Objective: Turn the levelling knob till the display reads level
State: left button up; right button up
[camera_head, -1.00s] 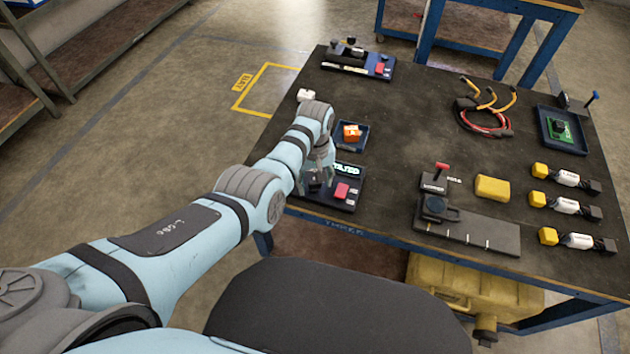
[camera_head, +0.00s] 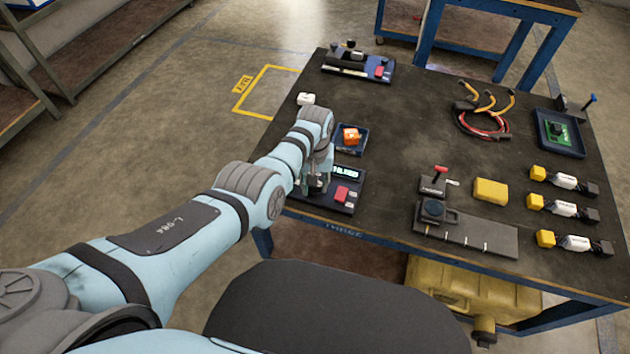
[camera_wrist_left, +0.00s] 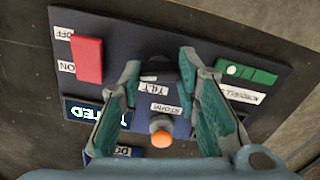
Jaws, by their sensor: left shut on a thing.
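The levelling panel (camera_head: 327,205) is a dark blue-black box at the table's front left edge. Its display (camera_head: 348,172) is lit; in the wrist view the display (camera_wrist_left: 84,111) is partly covered by a finger, and the visible letters look like "TED". My left gripper (camera_head: 317,184) is down over the panel, left of the display. In the wrist view the left gripper (camera_wrist_left: 160,62) has its fingers around the dark levelling knob (camera_head: 316,182), which is mostly hidden. A small orange-capped part (camera_wrist_left: 161,138) shows between the finger bases. My right gripper is not in view.
A red switch (camera_head: 342,194), with ON and OFF labels in the wrist view, sits right of the gripper. A green slider-like part (camera_wrist_left: 246,73) is on the panel. The table middle is clear.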

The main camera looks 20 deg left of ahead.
pick_arm(q)
jog(key=shift+m, duration=1.4)
jog(key=o, duration=1.2)
jog(key=shift+c, duration=0.2)
jog(key=shift+r, duration=0.1)
notch_tip(320, 180, up, 12)
